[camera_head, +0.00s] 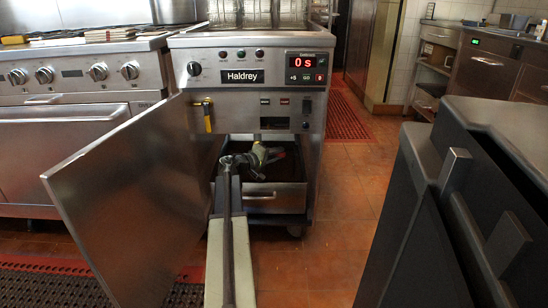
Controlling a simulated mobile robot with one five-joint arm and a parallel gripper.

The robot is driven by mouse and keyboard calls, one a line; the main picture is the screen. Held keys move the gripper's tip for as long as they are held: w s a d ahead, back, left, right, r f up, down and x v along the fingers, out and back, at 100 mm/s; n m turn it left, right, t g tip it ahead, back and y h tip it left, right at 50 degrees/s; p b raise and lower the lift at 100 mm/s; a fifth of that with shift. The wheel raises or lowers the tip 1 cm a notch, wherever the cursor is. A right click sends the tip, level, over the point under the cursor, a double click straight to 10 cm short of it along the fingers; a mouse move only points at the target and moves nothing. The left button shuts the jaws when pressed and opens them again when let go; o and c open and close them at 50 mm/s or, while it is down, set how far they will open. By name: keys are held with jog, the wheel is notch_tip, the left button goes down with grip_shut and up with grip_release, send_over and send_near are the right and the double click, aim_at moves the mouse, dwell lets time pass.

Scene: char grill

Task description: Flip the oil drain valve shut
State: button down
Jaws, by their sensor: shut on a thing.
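The fryer marked Haldrey (242,77) stands in the middle with its cabinet door (132,200) swung open to the left. My arm reaches from the bottom of the picture into the open cabinet. My gripper (258,156) is shut on a small yellow-green part in there, which seems to be the oil drain valve's handle. The valve's body is hidden behind the gripper and in the dark of the cabinet, and its exact lever angle cannot be told. A metal drawer-like pan (274,196) sits below the gripper.
A yellow-handled piece (207,115) is on the fryer's left front edge. A range (75,80) stands on the left. A large dark grey unit (480,150) with blocky handles is close on the right. Tiled floor (330,262) between it and the fryer is clear.

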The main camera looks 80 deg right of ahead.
jog(key=c, duration=1.5)
grip_release()
jog(key=shift+w, duration=0.35)
jog(key=shift+o, duration=1.1)
jog(key=shift+s, duration=0.1)
jog(key=shift+s+d, duration=0.1)
jog(key=shift+s, duration=0.05)
jog(key=p+v, duration=0.1)
jog(key=v, duration=0.6)
jog(key=shift+w+a, duration=0.25)
jog(key=shift+a, duration=0.1)
jog(key=shift+r, duration=0.1)
